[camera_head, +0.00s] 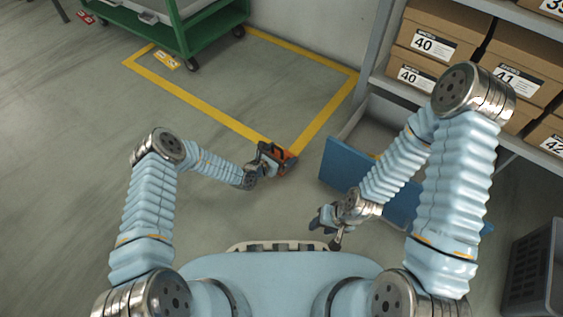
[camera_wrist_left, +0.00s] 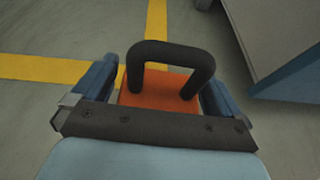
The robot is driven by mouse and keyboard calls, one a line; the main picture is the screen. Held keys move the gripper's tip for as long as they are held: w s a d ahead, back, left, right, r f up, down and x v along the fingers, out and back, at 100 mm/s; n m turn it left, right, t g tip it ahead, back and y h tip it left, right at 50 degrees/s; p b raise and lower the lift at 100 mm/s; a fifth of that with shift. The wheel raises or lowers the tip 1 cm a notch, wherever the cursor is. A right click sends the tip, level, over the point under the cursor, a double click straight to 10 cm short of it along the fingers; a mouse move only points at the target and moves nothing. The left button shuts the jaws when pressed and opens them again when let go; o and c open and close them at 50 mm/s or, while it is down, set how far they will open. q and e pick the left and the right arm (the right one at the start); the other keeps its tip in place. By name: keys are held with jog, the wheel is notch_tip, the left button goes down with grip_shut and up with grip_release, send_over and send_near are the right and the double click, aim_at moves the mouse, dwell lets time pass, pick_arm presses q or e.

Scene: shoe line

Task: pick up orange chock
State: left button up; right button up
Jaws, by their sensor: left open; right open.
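The orange chock (camera_head: 284,157) is on the floor at the yellow line in the head view, with a black loop handle on top. In the left wrist view the orange chock (camera_wrist_left: 157,90) fills the middle, its black handle arching over it. My left gripper (camera_head: 270,158) is at the chock. In the left wrist view the open blue-grey fingers of my left gripper (camera_wrist_left: 160,90) are on either side of the chock and handle. I cannot tell whether they touch it. My right gripper (camera_head: 328,222) is open and empty, low in front of the blue panel.
A green wheeled cart (camera_head: 185,30) stands at the back left. A blue panel (camera_head: 350,168) stands right of the chock. A shelf with shoe boxes (camera_head: 430,45) is at the upper right, and a grey crate (camera_head: 533,268) at the lower right. The left floor is clear.

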pick_arm(q)
jog(key=shift+w+d+f, duration=0.2)
jog(key=shift+w+d, duration=0.1)
jog(key=shift+w, duration=0.05)
jog(key=shift+c, duration=0.3)
jog(key=shift+r, duration=0.1)
jog(key=c, duration=1.3)
